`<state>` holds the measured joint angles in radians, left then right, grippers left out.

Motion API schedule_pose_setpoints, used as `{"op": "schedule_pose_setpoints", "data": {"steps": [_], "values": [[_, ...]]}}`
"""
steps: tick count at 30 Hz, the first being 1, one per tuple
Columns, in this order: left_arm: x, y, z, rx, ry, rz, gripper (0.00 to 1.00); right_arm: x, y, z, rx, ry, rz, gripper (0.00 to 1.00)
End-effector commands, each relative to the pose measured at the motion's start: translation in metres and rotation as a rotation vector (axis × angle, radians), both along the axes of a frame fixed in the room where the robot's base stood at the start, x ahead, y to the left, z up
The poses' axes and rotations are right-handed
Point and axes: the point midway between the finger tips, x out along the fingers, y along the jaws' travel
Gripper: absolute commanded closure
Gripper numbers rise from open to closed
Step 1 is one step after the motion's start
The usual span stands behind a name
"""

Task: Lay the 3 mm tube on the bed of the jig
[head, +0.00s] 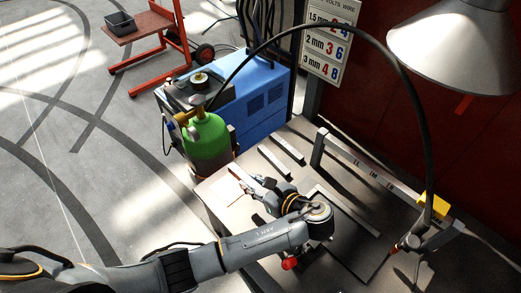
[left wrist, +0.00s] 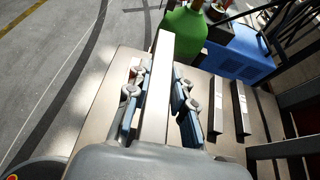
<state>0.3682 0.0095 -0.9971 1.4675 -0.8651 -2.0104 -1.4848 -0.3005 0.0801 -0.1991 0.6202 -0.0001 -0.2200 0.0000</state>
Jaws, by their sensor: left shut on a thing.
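My left gripper (head: 262,187) is over the workbench in the head view. In the left wrist view its fingers (left wrist: 158,90) are shut on a long, pale square tube (left wrist: 157,75), one finger along each side. The tube points away from the wrist, towards the green cylinder. I cannot read its thickness, and in the head view the arm and gripper mostly hide it. The jig appears to be the dark plate (head: 345,238) with a pale strip (head: 346,212) on the bench, right of my gripper; its bed is not clearly distinguishable. My right gripper is not in view.
Two more tubes (head: 287,148) lie on the bench (head: 310,130) behind my gripper. A labelled rail (head: 362,163) stands along the back. A torch (head: 408,243) with a black cable is at the right. A green cylinder (head: 207,142) and blue welder (head: 262,105) stand beyond.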

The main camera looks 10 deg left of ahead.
Motion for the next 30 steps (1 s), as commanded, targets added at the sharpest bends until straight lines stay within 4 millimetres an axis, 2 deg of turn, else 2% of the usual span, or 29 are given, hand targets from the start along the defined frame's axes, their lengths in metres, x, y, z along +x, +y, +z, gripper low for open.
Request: {"op": "schedule_pose_setpoints", "data": {"steps": [8, 16, 23, 30], "values": [[-0.005, 0.0, 0.0, 0.0, -0.002, -0.009, 1.0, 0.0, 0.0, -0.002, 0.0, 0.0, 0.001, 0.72], [-0.014, 0.007, -0.004, -0.004, -0.004, -0.151, 1.0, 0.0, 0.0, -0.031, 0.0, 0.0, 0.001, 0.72], [-0.026, 0.024, 0.014, -0.003, -0.006, -0.307, 1.0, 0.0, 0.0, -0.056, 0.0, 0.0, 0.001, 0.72], [-0.043, 0.047, 0.042, -0.002, -0.007, -0.438, 1.0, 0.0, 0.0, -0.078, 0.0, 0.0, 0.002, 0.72]]}}
